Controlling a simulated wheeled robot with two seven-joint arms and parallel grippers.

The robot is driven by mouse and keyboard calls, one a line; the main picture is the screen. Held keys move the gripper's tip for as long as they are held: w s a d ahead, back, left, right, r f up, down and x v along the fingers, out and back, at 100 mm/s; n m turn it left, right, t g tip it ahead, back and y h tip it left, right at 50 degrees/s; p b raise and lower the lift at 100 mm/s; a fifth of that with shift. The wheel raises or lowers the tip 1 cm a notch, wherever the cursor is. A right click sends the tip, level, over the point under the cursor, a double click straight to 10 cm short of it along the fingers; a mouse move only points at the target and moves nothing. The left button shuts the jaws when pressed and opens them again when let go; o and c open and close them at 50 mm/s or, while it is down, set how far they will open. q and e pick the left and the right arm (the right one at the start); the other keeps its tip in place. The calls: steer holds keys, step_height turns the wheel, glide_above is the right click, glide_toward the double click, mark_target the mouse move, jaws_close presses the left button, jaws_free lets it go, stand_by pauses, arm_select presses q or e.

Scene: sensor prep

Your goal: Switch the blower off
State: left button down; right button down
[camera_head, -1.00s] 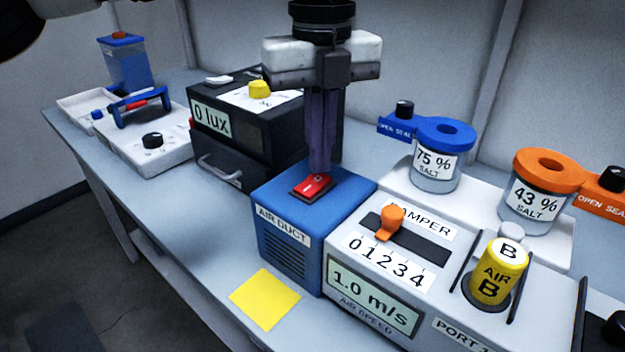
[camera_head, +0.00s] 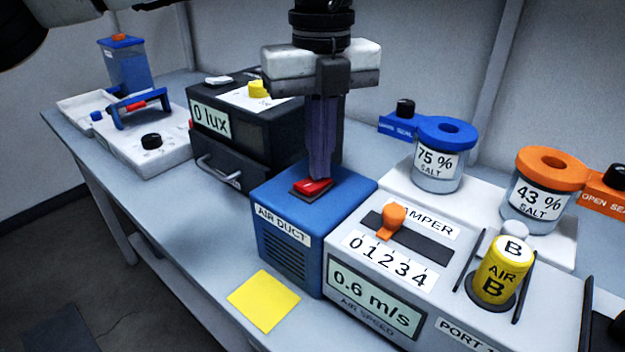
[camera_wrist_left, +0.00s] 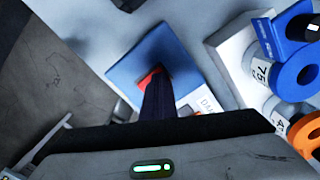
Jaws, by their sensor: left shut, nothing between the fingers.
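The blower is the blue box labelled AIR DUCT (camera_head: 283,243), with a red rocker switch (camera_head: 312,187) on its top. My left gripper (camera_head: 319,178) is shut and empty, pointing down with its fingertips at the switch, seemingly touching it. The fingers hide part of the switch. In the left wrist view, the fingers (camera_wrist_left: 156,88) reach down to the red switch (camera_wrist_left: 149,77) on the blue box. The air speed display (camera_head: 373,302) beside the box reads 0.6 m/s. My right gripper is not in view.
Right of the blue box stands the white unit with an orange damper slider (camera_head: 391,220) and a yellow AIR B cylinder (camera_head: 502,268). Salt jars (camera_head: 437,165) stand behind it. A black lux box (camera_head: 240,130) is close on the left. A yellow note (camera_head: 264,300) lies in front.

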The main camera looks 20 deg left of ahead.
arm_select(q)
steer(key=shift+r, duration=0.1)
steer(key=shift+r+p, duration=1.3)
steer(key=shift+r, duration=0.35)
step_height(320, 180, up, 3)
steer(key=shift+r+p, duration=0.2)
steer(key=shift+p, duration=1)
